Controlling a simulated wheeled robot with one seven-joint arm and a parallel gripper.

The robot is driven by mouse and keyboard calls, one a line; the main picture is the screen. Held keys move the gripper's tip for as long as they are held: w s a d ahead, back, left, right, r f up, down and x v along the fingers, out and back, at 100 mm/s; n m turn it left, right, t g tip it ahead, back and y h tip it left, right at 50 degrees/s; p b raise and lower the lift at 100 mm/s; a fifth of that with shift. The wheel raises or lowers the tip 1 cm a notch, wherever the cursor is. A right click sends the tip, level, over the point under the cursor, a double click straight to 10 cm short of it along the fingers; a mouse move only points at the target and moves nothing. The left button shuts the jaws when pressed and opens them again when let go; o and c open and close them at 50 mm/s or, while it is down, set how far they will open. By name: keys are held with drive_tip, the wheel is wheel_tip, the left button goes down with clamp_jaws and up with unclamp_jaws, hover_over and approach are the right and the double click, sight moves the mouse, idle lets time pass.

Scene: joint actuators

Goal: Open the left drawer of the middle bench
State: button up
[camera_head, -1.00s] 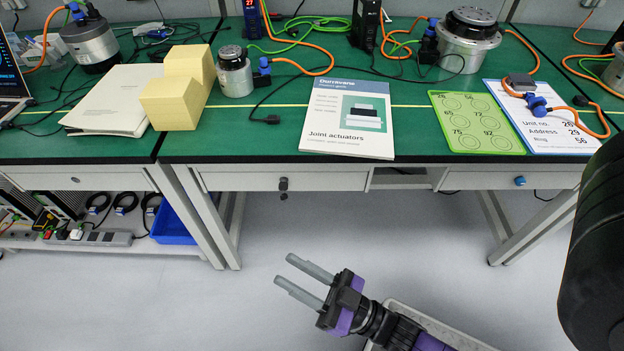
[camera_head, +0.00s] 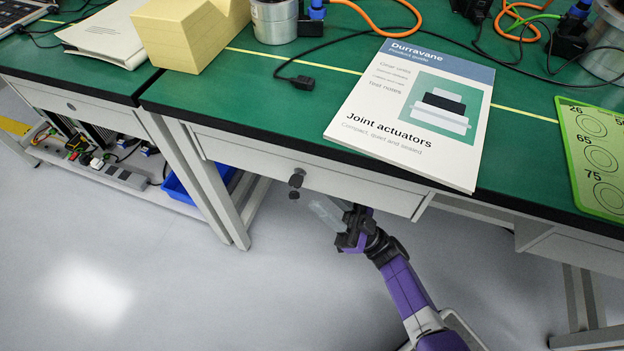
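The left drawer (camera_head: 350,190) of the middle bench is a white front under the green top, and it looks shut. Its dark round knob (camera_head: 297,179) sticks out near the middle of the front, with a smaller dark piece just below it. My gripper (camera_head: 322,210) is just below and right of the knob, in front of the drawer's lower edge. Its grey fingers point up and left toward the knob. They look apart and empty, and no contact with the knob shows. Part of the far finger is hard to make out.
A Joint actuators booklet (camera_head: 415,110) overhangs the bench's front edge above the drawer. A yellow block (camera_head: 190,35) and cables lie on the top. Bench legs (camera_head: 208,185) and a blue bin (camera_head: 190,188) stand to the left. The floor in front is clear.

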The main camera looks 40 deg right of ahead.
sight(307, 186)
drive_tip(key=x, duration=0.6)
drive_tip(key=shift+s, duration=0.1)
drive_tip(key=shift+c, duration=0.2)
clamp_jaws()
idle(1.1)
